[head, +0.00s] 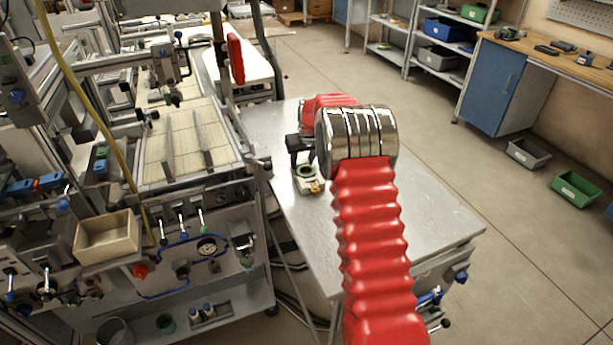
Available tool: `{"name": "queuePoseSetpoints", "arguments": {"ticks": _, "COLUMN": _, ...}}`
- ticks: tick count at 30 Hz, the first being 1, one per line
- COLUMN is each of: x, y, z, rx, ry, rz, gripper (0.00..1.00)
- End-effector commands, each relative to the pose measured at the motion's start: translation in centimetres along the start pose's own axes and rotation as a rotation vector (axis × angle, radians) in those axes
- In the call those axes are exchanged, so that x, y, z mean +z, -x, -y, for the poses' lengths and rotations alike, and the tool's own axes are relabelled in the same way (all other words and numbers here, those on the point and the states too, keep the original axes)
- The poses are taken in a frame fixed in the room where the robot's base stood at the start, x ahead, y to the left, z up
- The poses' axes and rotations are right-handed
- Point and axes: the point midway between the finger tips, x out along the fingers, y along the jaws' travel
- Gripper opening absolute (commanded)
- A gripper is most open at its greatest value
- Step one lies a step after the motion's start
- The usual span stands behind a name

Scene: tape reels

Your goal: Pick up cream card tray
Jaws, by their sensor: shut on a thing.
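My gripper (301,156) points down over the metal table, left of my arm's shiny wrist section. Its dark fingers are shut on a small cream card tray (315,191), which shows just below them. A dark green ring-shaped piece (305,171) and a small yellow-orange part show at this tray. The fingers and arm hide part of the tray, and I cannot tell whether it touches the table.
The grey metal table (440,222) is bare on its right side. A machine with a pale slatted bed (188,135) stands close on the left, with an open cream box (107,236) on its front. Grey (528,153) and green bins (576,188) lie on the floor at right.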

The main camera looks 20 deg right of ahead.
Motion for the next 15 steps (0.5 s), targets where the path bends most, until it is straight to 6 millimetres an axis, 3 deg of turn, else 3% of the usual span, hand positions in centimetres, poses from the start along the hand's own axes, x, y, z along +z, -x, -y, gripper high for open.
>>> {"name": "queuePoseSetpoints", "arguments": {"ticks": 9, "x": -0.1, "y": 0.2, "z": 0.0, "rx": 0.000, "ry": 0.000, "rz": -0.001, "gripper": 0.13}}
{"name": "queuePoseSetpoints", "arguments": {"ticks": 15, "x": -0.9, "y": 1.9, "z": 0.0, "rx": 0.000, "ry": 0.001, "rz": -0.003, "gripper": 0.13}}
